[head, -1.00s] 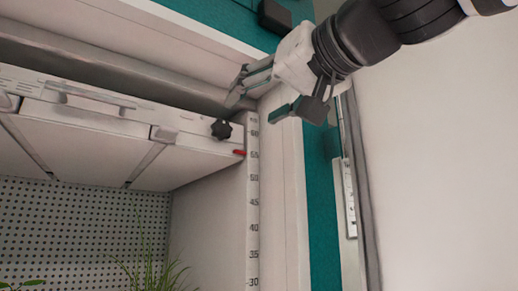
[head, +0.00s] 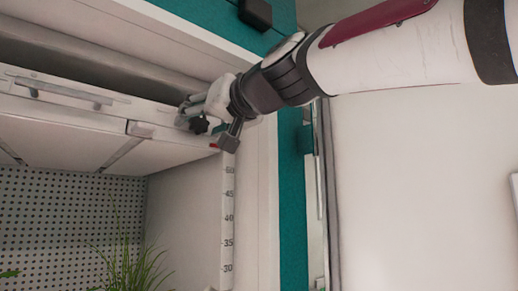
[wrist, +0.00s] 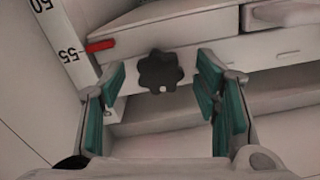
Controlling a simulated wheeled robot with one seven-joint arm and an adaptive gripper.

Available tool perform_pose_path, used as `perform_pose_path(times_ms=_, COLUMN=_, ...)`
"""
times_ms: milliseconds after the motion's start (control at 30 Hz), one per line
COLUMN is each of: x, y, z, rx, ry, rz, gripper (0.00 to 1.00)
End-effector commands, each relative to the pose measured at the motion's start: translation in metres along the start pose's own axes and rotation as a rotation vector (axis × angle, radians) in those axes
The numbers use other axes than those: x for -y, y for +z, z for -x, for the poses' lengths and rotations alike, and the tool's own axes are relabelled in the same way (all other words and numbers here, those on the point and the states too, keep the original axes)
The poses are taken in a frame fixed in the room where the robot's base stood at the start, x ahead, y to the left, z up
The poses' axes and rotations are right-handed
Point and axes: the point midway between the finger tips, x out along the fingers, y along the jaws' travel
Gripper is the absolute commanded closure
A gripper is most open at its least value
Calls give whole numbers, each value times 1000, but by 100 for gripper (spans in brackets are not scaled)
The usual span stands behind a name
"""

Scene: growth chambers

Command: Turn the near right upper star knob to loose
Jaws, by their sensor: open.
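The black star knob (wrist: 160,72) sits on the white front edge of the lamp panel. In the wrist view it lies between and just beyond the tips of my gripper (wrist: 163,75). The fingers have teal pads and stand apart on either side of the knob, not visibly touching it. In the head view my gripper (head: 205,128) is at the panel's right end, and the knob (head: 199,126) is partly covered by it. A red pointer (wrist: 100,46) beside the knob is near the 55 mark of the scale.
The height scale (head: 228,205) runs down the chamber's right post. A handle (head: 60,90) is on the panel front to the left. Green grass-like plants (head: 128,262) stand below. A white door or wall (head: 420,190) fills the right side.

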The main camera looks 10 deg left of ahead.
Motion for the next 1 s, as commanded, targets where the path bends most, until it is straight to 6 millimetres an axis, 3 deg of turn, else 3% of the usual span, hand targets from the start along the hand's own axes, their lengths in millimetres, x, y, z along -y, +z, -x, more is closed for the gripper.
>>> perform_pose_path(times_ms=67, x=0, y=0, z=0, rx=0, ry=0, rz=0, gripper=46)
perform_pose_path(times_ms=267, x=0, y=0, z=0, rx=0, ry=0, rz=0, gripper=91)
perform_pose_path(times_ms=667, x=-1, y=0, z=0, rx=-1, ry=0, rz=51, gripper=92)
perform_pose_path(times_ms=1000, x=-3, y=2, z=-1, rx=-3, ry=0, rz=290, gripper=92)
